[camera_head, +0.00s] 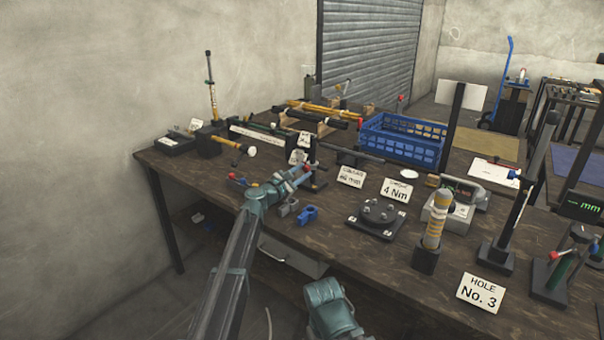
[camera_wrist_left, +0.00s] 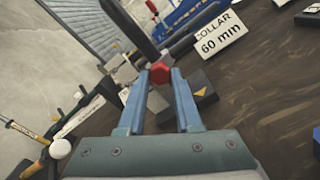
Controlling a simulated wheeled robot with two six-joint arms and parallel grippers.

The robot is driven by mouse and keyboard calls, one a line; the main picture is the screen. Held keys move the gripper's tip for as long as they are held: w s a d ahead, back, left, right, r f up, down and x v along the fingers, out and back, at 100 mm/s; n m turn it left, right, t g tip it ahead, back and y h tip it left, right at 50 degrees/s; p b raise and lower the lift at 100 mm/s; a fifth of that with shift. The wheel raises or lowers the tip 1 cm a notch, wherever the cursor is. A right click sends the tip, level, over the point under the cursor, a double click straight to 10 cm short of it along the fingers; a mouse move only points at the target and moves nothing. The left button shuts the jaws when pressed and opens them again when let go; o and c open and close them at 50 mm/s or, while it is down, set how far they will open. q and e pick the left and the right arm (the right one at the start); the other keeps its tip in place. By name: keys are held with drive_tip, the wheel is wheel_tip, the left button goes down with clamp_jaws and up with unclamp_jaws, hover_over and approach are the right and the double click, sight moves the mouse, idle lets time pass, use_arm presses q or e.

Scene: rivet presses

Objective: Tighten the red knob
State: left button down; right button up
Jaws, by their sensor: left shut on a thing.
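The red knob (camera_wrist_left: 160,72) shows in the left wrist view between the tips of my blue fingers, on a dark stand with a post. In the head view the knob (camera_head: 307,168) is a small red spot at the end of my left gripper (camera_head: 297,174). The left gripper (camera_wrist_left: 166,85) is shut on the knob from the front. The stand's black post (camera_head: 312,150) rises just behind it, and its foot (camera_head: 316,187) rests on the table. The fingers hide part of the knob's sides.
A card reading "COLLAR 60 mm" (camera_head: 352,176) stands right of the stand. A blue clamp (camera_head: 308,214) and a grey one (camera_head: 288,207) lie in front. A blue crate (camera_head: 402,140) is behind. A round black fixture (camera_head: 378,215) stands further right.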

use_arm(q)
drive_tip(key=m, duration=0.6)
drive_tip(key=shift+m, duration=0.3)
drive_tip(key=m, duration=0.6)
drive_tip(key=shift+m, duration=0.4)
drive_tip(key=c, duration=0.6)
unclamp_jaws()
drive_tip(key=v, duration=1.3)
drive_tip(key=shift+s+a, duration=0.25)
drive_tip(key=shift+s, duration=0.1)
